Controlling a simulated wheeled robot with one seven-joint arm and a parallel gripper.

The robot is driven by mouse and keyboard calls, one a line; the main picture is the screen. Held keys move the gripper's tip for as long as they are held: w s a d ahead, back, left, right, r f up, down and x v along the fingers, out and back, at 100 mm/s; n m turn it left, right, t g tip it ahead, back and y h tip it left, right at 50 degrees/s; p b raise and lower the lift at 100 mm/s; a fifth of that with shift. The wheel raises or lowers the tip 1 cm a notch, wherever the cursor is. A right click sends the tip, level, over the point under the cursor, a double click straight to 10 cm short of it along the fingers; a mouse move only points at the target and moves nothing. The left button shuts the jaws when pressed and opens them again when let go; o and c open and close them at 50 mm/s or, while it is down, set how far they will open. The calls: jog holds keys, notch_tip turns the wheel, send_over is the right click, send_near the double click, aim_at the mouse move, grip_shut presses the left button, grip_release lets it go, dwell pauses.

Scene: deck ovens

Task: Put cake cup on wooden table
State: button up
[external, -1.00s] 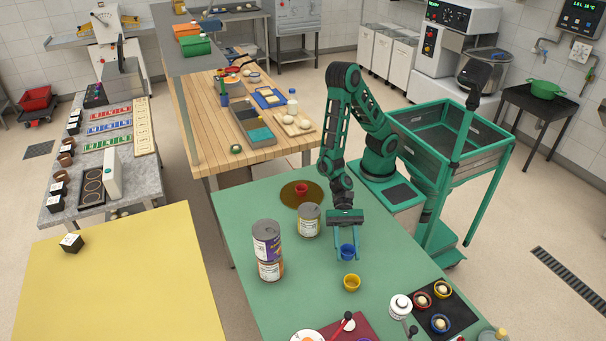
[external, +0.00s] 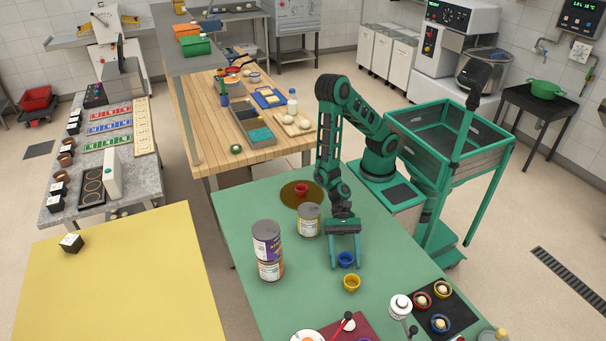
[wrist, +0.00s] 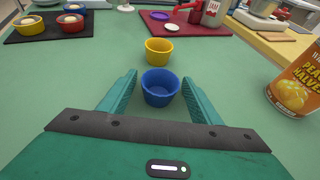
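A blue cup (external: 346,260) stands upright on the green table (external: 260,205). It also shows in the wrist view (wrist: 160,87), between the tips of my fingers. A yellow cup (external: 351,283) stands just beyond it, also in the wrist view (wrist: 159,51). A red cup (external: 301,189) sits on a round brown mat at the far end of the green table. My gripper (external: 346,266) is low over the table and open, with a finger on each side of the blue cup and gaps visible. The wooden table (external: 196,112) stands behind the green one.
Stacked cans (external: 267,250) and another can (external: 309,220) stand left of my gripper. A dark tray (external: 462,318) with filled cups lies at the front right.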

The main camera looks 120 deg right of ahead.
jog(key=shift+r, duration=0.1)
jog(key=v, duration=1.2)
dwell(0.4)
